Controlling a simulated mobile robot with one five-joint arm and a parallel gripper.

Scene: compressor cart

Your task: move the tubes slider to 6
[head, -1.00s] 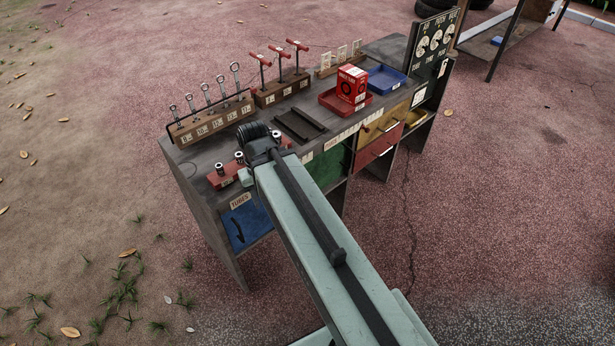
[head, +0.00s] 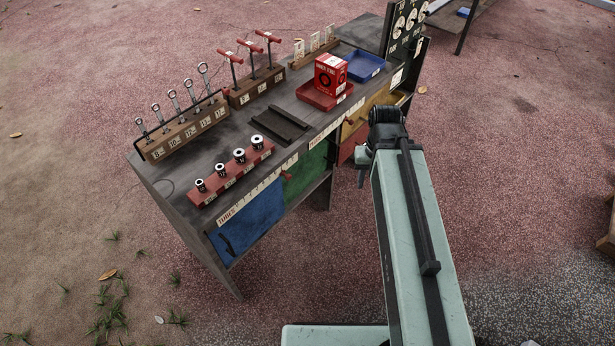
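The tubes slider is a pale scale strip (head: 255,192) marked TUBES along the bench's front edge, above the blue drawer. A small red knob (head: 287,176) sits near its right end, below the strip. The scale's numbers are too small to read, so I cannot tell the knob's setting. My gripper (head: 362,175) is in front of the bench, to the right of this knob and apart from it. My dark wrist and arm largely hide it, and its fingers are too unclear to tell if they are open or shut.
A second strip (head: 325,131) with a red knob (head: 349,121) continues to the right. On the bench stand a red socket rack (head: 232,172), a wrench rack (head: 188,132), a red tray (head: 325,98) with a red box, and a blue tray (head: 362,66). Ground before the bench is open.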

